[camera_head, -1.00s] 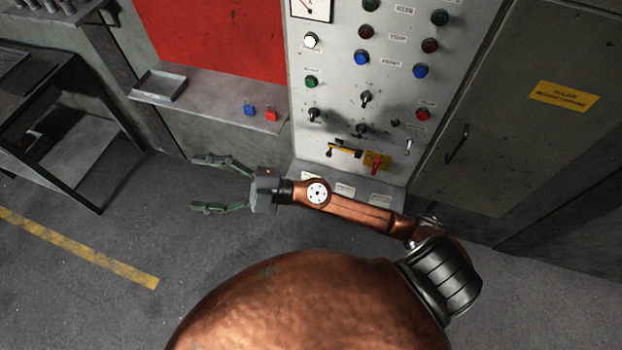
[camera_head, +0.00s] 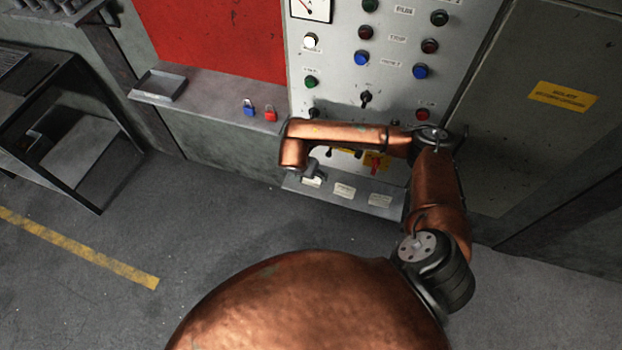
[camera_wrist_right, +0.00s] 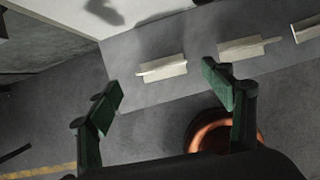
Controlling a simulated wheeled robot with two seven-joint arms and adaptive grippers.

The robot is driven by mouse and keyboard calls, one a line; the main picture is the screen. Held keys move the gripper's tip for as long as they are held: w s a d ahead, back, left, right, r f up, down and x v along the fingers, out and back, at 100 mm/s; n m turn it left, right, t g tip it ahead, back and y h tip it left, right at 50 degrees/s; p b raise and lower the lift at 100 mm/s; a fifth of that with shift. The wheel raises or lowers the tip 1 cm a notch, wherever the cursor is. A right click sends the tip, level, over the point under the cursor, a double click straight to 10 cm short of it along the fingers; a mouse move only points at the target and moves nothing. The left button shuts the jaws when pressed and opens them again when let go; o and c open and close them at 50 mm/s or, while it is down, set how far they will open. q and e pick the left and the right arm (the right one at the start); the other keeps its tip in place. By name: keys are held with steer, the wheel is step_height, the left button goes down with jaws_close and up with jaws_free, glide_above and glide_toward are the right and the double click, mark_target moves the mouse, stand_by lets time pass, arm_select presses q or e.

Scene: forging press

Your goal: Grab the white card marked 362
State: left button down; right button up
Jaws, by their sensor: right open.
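Three white cards sit in a row on the grey ledge (camera_head: 290,184) under the control panel: a left one (camera_head: 311,182), a middle one (camera_head: 344,190) and a right one (camera_head: 380,199). Their markings are too small to read, so I cannot tell which is 362. In the right wrist view, one card (camera_wrist_right: 162,68) lies ahead, between the directions of the two fingertips; a second card (camera_wrist_right: 248,47) and a third (camera_wrist_right: 307,28) are further right. My right gripper (camera_wrist_right: 162,86) is open and empty; my arm hides most of it in the head view. My left gripper is not in view.
The control panel (camera_head: 330,70) rises behind the ledge, with buttons and switches, partly covered by my right arm. Blue (camera_head: 249,107) and red (camera_head: 270,113) padlocks and a small tray (camera_head: 164,86) stand on a shelf to the left. The floor in front is clear.

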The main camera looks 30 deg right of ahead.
mark_target(311, 181)
steer(key=x, duration=0.5)
steer(key=shift+d+f+p, duration=0.15)
steer(key=shift+f+p, duration=0.15)
steer(key=shift+p, duration=0.1)
steer(key=shift+c, duration=0.5)
steer(key=c, duration=0.9)
steer(key=shift+c, duration=0.2)
steer(key=shift+r, duration=0.15)
